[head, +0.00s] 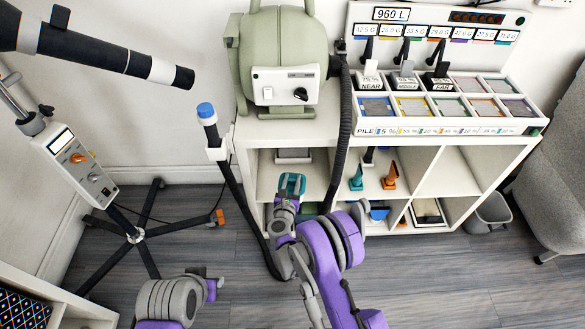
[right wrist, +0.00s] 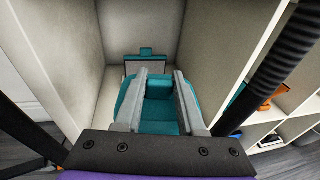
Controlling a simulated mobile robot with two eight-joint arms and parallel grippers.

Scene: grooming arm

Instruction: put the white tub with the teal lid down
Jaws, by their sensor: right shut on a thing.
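My right gripper (head: 291,182) is at the front of the left lower compartment of the white shelf unit (head: 262,190). It is shut on a teal-topped thing, which I take to be the tub with the teal lid (right wrist: 160,126). In the right wrist view the two grey fingers (right wrist: 161,76) sit along either side of its teal top. The tub's white body is hidden, and I cannot tell whether its bottom touches the shelf. My left gripper (head: 214,284) is low at the front left; its jaws are unclear.
A grey box with a teal tab (right wrist: 146,60) stands farther back in the same compartment. Compartment walls rise on both sides. A black hose (head: 345,135) hangs just right of the opening. Teal and orange tools (head: 389,177) lie in the adjoining compartment. A wheeled stand (head: 136,234) is at left.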

